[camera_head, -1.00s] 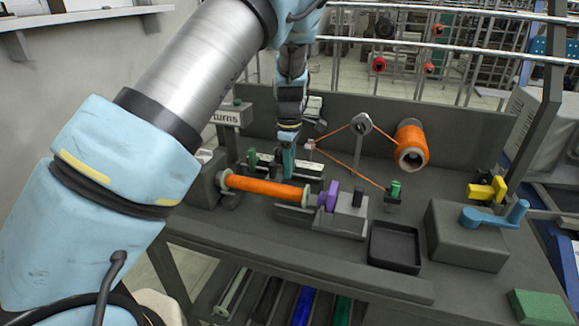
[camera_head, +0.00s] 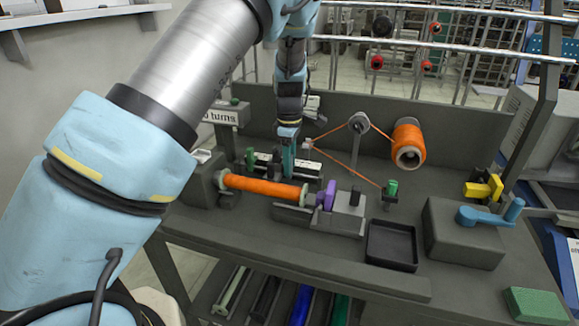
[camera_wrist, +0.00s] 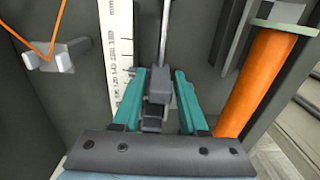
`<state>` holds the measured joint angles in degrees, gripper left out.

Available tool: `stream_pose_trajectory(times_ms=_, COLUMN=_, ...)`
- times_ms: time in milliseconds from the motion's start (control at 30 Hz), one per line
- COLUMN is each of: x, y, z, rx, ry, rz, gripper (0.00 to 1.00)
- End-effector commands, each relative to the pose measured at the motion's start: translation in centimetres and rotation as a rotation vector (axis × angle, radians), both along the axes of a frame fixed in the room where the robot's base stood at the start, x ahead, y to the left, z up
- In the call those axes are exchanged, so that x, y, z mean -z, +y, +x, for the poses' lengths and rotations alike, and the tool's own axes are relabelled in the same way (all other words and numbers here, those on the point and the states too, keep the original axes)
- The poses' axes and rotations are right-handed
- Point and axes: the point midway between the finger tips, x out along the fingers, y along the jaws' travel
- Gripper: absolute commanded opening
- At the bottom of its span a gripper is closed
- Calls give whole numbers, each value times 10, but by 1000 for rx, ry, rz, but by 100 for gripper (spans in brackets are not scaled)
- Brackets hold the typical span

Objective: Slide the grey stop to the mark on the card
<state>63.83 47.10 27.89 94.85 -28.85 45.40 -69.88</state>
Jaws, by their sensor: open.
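My gripper (camera_wrist: 158,78) is open, its teal fingers on either side of a small grey block (camera_wrist: 158,95), which looks like the grey stop, on a thin metal rod (camera_wrist: 163,35). A gap shows beside the block, so it is not clasped. A white millimetre scale (camera_wrist: 121,55) runs along the left of the rod. In the head view my gripper (camera_head: 289,160) is down behind the orange bobbin (camera_head: 263,188); the stop is hard to make out there. A card (camera_head: 220,116) ending in "turns" stands at the back left, partly covered by my arm; no mark is legible.
The orange bobbin also shows close on the right in the wrist view (camera_wrist: 258,85). Orange thread runs from a spool (camera_head: 408,145) over a guide post (camera_head: 357,125). A black tray (camera_head: 391,246) and a blue crank (camera_head: 490,213) stand at the right.

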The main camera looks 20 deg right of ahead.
Motion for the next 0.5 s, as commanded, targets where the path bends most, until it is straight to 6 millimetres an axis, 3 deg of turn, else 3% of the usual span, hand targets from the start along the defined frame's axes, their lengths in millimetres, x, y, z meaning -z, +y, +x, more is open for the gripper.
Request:
stream_pose_trajectory(times_ms=300, x=-61, y=-1, z=0, rx=2, ry=-4, rz=-3, gripper=42)
stream_pose_trajectory(times_ms=500, x=-89, y=-1, z=0, rx=1, ry=-1, rz=-1, gripper=42)
